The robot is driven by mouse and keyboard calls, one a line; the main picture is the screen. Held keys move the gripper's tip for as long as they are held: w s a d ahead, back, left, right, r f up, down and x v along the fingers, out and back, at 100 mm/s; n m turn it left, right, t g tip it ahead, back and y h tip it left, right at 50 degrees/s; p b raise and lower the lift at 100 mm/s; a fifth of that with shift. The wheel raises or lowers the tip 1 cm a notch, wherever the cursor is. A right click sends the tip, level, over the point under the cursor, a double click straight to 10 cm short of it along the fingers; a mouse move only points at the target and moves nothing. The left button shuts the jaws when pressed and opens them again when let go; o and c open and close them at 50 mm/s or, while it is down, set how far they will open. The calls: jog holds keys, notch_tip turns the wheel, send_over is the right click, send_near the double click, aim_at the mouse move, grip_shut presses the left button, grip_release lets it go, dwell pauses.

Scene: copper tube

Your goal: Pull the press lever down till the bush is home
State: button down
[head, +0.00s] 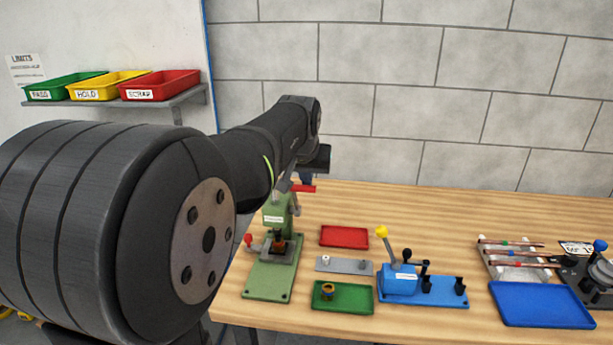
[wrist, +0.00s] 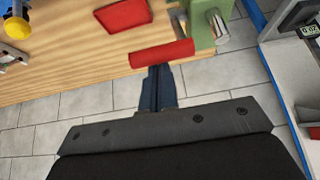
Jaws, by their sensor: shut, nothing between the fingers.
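The green press (head: 272,262) stands at the left of the bench. Its lever ends in a red handle (head: 304,188), high beside the press head; the handle also shows in the wrist view (wrist: 162,54). A copper-coloured piece (head: 279,244) sits under the press ram; how deep the bush sits is too small to tell. My gripper (head: 307,180) is shut and empty at the handle. In the wrist view its fingertips (wrist: 160,70) meet the handle's near edge; I cannot tell whether they touch it. My arm hides part of the press top.
A red tray (head: 344,237), a grey plate (head: 331,265) and a green tray (head: 354,298) with a brass piece lie right of the press. A blue lever fixture (head: 435,292) stands further right, then a blue tray (head: 540,305). The bench behind is clear.

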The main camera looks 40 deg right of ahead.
jog(key=shift+s+a+f, duration=0.2)
jog(key=shift+s+a, duration=0.1)
jog(key=shift+a+t+h, duration=0.1)
jog(key=shift+t+h, duration=0.2)
jog(key=shift+s+a+f+t+h, duration=0.35)
jog(key=shift+s+a, duration=0.1)
jog(key=shift+s, duration=0.1)
jog(key=s+a+f, duration=0.5)
jog(key=f, duration=0.5)
jog(key=shift+f+t+h, duration=0.15)
jog(key=shift+t+h, duration=0.1)
notch_tip(320, 180, up, 6)
jog(key=w+d+f, duration=0.1)
jog(key=w+d, duration=0.1)
jog(key=s+a+r, duration=0.1)
jog(key=s+a, duration=0.6)
jog(key=shift+s+a, duration=0.15)
